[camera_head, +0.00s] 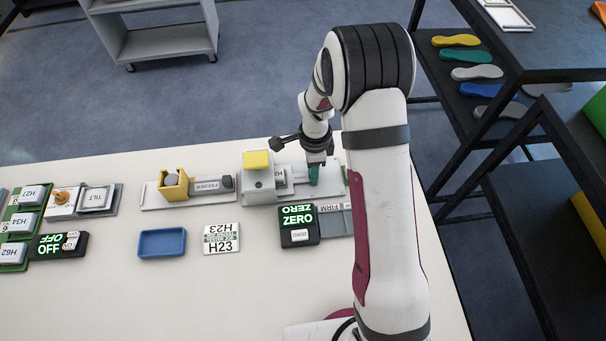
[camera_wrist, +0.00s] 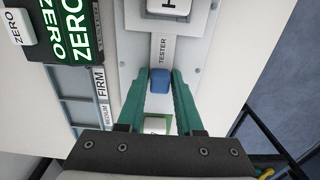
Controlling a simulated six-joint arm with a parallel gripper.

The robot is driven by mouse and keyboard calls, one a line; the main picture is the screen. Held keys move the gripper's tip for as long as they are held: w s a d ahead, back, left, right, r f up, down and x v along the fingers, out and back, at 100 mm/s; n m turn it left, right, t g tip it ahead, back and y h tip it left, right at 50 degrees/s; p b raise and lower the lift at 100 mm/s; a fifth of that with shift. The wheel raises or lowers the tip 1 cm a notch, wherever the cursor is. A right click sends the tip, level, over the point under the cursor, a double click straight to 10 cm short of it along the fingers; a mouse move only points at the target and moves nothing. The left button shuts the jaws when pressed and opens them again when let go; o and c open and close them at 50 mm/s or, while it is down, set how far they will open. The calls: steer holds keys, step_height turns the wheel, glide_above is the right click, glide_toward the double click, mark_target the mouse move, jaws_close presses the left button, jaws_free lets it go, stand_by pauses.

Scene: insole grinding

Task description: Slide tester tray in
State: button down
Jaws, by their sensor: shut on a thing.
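The tester (camera_head: 258,185) is a grey housing with a yellow block on top, on a light base plate. Its tray (camera_wrist: 162,48), labelled TESTER, extends to the right of the housing in the head view. A white block marked H (camera_wrist: 176,7) sits at the tray's housing end, and it also shows beside the housing in the head view (camera_head: 281,177). My gripper (camera_head: 314,178) is over the tray's outer end. In the wrist view its green fingers (camera_wrist: 160,77) are shut on the tray's blue handle (camera_wrist: 160,83), one on each side.
A black ZERO display (camera_head: 298,226) and compartments marked FIRM (camera_head: 333,222) lie in front of the tester. A blue dish (camera_head: 162,243) and an H23 card (camera_head: 221,239) lie to the left. Another fixture (camera_head: 205,188) stands left of the tester.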

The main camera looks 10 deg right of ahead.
mark_target(297, 178)
steer(key=shift+a, duration=1.95)
steer(key=c, duration=0.8)
jaws_free()
step_height(297, 178, up, 7)
steer(key=shift+f, duration=0.15)
